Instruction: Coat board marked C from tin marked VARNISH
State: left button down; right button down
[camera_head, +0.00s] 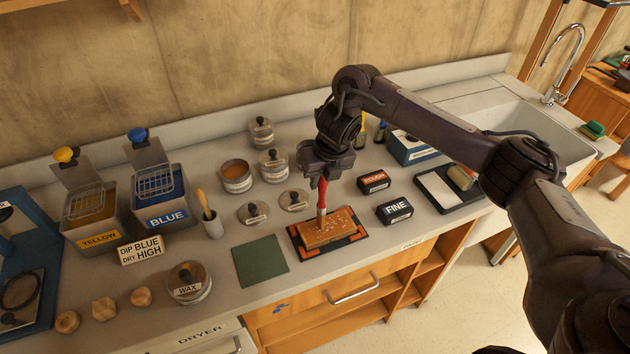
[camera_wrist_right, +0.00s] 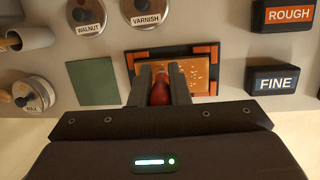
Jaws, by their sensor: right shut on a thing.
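My right gripper (camera_head: 322,176) is shut on a red-handled brush (camera_head: 322,199), which points down. The brush tip is at the orange-brown board (camera_head: 335,232) and seems to touch it. In the right wrist view the red handle (camera_wrist_right: 160,92) sits between the fingers, over the board (camera_wrist_right: 193,72). Pale specks show on the board; I cannot read a letter on it. It lies in a black holder with orange corners (camera_head: 301,252). A lid marked VARNISH (camera_wrist_right: 146,18) lies behind the board. An open tin (camera_head: 237,182) with orange-brown contents stands further back; its label is unreadable. My left gripper is not in view.
A WALNUT lid (camera_wrist_right: 88,28), a green square (camera_head: 260,261) and a WAX tin (camera_head: 189,285) lie left of the board. ROUGH (camera_head: 374,182) and FINE (camera_head: 394,209) blocks stand right. Yellow (camera_head: 95,222) and blue (camera_head: 160,200) tanks stand far left.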

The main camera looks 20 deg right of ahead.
jog(key=shift+d+b, duration=0.55)
jog(key=shift+d, duration=3.45)
jog(key=shift+a+p, duration=1.5)
jog(key=shift+a, duration=4.9)
jog(key=d+b, duration=0.2)
jog(key=d, duration=1.1)
jog(key=shift+w+d+b, duration=0.15)
jog(key=shift+d+b, duration=0.05)
jog(key=shift+b, duration=0.2)
